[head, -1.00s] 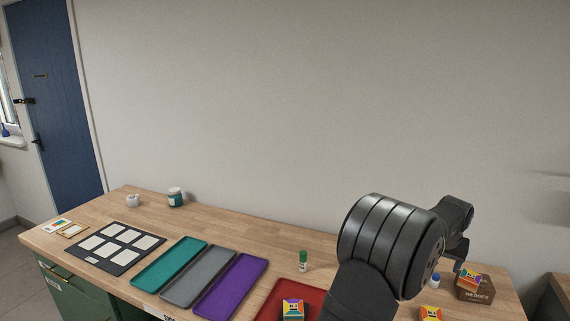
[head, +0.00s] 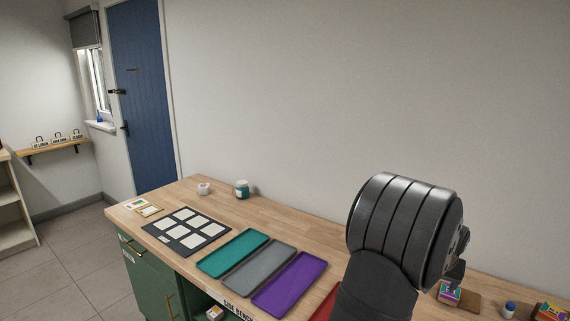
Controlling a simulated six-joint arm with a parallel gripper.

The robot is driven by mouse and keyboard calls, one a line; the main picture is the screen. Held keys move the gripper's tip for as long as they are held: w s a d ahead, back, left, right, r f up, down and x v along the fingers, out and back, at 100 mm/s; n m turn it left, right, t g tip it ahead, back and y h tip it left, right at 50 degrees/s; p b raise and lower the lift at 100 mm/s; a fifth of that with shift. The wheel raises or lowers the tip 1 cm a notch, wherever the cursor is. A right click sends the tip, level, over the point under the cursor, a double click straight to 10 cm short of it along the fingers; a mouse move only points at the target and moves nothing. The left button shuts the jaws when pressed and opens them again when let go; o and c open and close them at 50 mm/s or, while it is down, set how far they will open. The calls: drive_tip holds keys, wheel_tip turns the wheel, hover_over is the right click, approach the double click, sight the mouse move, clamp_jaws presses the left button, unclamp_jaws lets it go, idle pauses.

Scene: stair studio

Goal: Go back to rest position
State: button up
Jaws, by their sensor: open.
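My arm's large black joint (head: 405,230) fills the right of the head view and hides most of my gripper. I see nothing held in the part that shows. Whether it touches the box cannot be told.
The wooden bench holds a teal tray (head: 233,253), a grey tray (head: 258,269), a purple tray (head: 290,281) and a dark mat (head: 186,231) with white cards. A blue-capped bottle (head: 509,310) stands at right. A red tray (head: 322,309) is mostly hidden.

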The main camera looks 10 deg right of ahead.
drive_tip(key=w+a+f, duration=0.1)
drive_tip(key=w+f, duration=0.2)
drive_tip(key=w, duration=0.2)
drive_tip(key=shift+w+a+f, duration=0.3)
drive_tip(key=shift+w+f, duration=0.05)
